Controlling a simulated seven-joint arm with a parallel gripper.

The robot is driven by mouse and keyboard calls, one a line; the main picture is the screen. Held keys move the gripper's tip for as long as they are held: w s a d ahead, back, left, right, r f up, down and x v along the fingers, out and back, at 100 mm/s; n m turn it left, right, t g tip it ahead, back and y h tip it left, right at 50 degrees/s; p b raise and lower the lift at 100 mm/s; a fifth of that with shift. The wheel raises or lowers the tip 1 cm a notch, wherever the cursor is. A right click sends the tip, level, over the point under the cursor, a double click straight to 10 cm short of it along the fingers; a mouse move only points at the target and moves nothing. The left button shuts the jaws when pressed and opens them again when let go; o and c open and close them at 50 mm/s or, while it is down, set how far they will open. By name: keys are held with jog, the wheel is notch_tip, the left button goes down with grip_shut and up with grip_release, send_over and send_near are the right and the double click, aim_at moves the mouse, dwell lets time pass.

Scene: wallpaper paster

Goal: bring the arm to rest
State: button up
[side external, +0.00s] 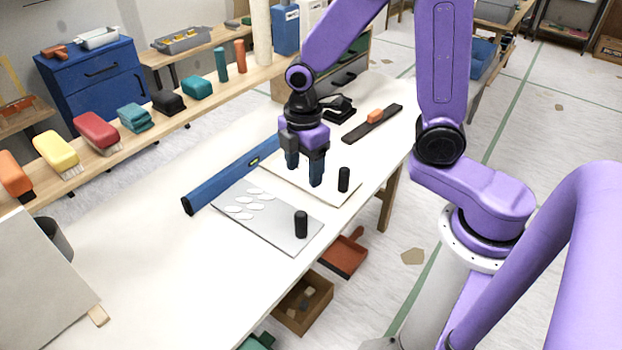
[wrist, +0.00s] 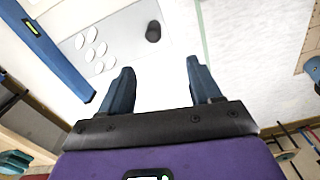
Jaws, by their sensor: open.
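My gripper (side external: 303,172) hangs over the white table, its two dark blue fingers pointing down and spread apart with nothing between them. It is above a pale board (side external: 335,193) near the table's right edge; I cannot tell the exact height. In the wrist view the open fingers (wrist: 160,85) show pale surface between them. A black upright cylinder (side external: 343,180) stands just right of the fingers. The arm is bent, with the wrist held out over the table.
A grey sheet (side external: 262,232) bears white ovals (side external: 240,208) and another black cylinder (side external: 301,225). A blue level (side external: 225,178) lies behind. A dark strip with an orange block (side external: 374,116) lies farther back. Coloured brushes (side external: 97,132) line a shelf. The table's front left (side external: 150,270) is clear.

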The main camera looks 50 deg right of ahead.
jog(key=s+d+r+m, duration=0.1)
jog(key=s+r, duration=0.2)
jog(key=s, duration=0.6)
jog(key=s+d+r+m, duration=0.1)
jog(key=s+r+m, duration=0.1)
jog(key=s, duration=0.7)
jog(key=shift+s+d+r, duration=0.35)
jog(key=shift+r, duration=0.5)
